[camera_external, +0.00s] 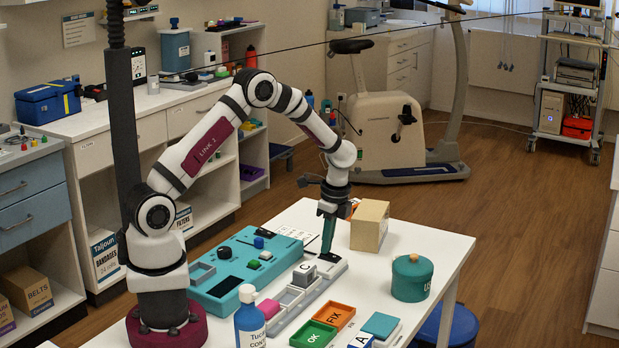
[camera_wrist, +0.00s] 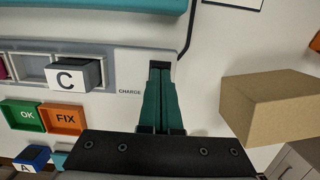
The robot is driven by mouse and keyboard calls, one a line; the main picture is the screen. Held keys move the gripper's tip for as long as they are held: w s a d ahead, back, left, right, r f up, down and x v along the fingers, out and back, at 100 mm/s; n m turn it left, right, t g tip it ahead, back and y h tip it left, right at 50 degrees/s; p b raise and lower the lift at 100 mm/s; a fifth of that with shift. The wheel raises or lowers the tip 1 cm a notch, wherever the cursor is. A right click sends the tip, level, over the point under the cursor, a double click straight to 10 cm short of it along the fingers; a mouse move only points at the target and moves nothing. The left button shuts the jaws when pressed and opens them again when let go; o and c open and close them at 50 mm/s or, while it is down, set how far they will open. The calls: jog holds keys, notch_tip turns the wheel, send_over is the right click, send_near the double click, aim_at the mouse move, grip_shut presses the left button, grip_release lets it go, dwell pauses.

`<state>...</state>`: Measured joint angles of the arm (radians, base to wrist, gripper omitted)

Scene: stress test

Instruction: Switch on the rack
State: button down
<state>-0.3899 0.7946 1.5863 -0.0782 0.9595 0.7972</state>
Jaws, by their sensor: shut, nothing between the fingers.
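The rack is a long pale grey tray on the white table. Its bare end shows in the external view (camera_external: 332,270) and in the wrist view (camera_wrist: 128,66), where it carries the word CHARGE. A black switch-like part (camera_wrist: 160,66) sits at that end, partly hidden behind my fingertips. A dark grey block marked C (camera_external: 304,273) is in one of the rack's slots, and it also shows in the wrist view (camera_wrist: 73,75). My gripper (camera_external: 327,252) points down over the CHARGE end, teal fingers shut and empty. In the wrist view my fingertips (camera_wrist: 160,72) overlap the black part; I cannot tell whether they touch it.
A teal panel (camera_external: 217,285) lies left of the rack. A cardboard box (camera_external: 369,226) stands behind, right of my gripper. A teal canister (camera_external: 411,280) stands to the right. OK (camera_external: 313,334) and FIX (camera_external: 334,316) trays lie in front. A blue bottle (camera_external: 249,322) is at front left.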

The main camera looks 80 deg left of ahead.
jog(key=shift+f, duration=0.25)
dwell(0.3)
jog(key=shift+w+d+r, duration=0.1)
jog(key=shift+w+d, duration=0.4)
notch_tip(320, 180, up, 14)
jog(key=w+d, duration=0.1)
jog(key=shift+w+d, duration=0.2)
